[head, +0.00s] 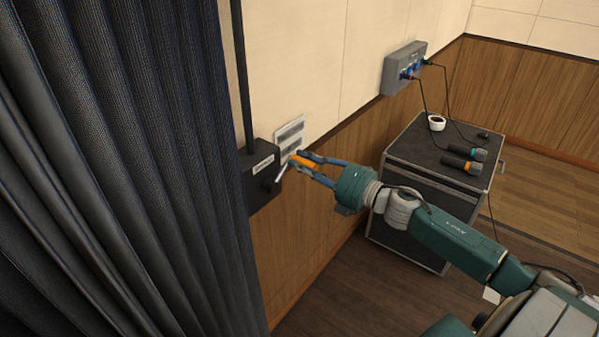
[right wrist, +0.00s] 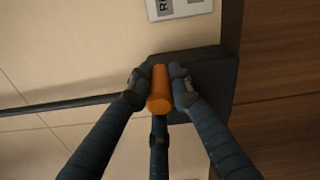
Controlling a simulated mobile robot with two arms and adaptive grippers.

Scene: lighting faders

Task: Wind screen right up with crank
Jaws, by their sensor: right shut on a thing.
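The crank's orange handle (head: 306,161) sticks out from the wall at the end of a thin pale crank arm (head: 281,173). The arm meets a black gearbox (head: 262,192) on the wall, with a dark vertical tube (head: 242,80) rising from it. My right gripper (head: 299,161) is shut on the handle. In the right wrist view, the fingers press both sides of the orange handle (right wrist: 159,92), with the black gearbox (right wrist: 218,82) behind it. The screen itself does not show in either view. My left gripper is not in view.
A dark curtain (head: 120,180) hangs close at the left. A white notice (head: 290,133) is beside the gearbox. At the right stands a black case (head: 410,151) with two microphones (head: 463,165) and a roll of white tape (head: 436,122); cables run up to a grey wall box (head: 397,72).

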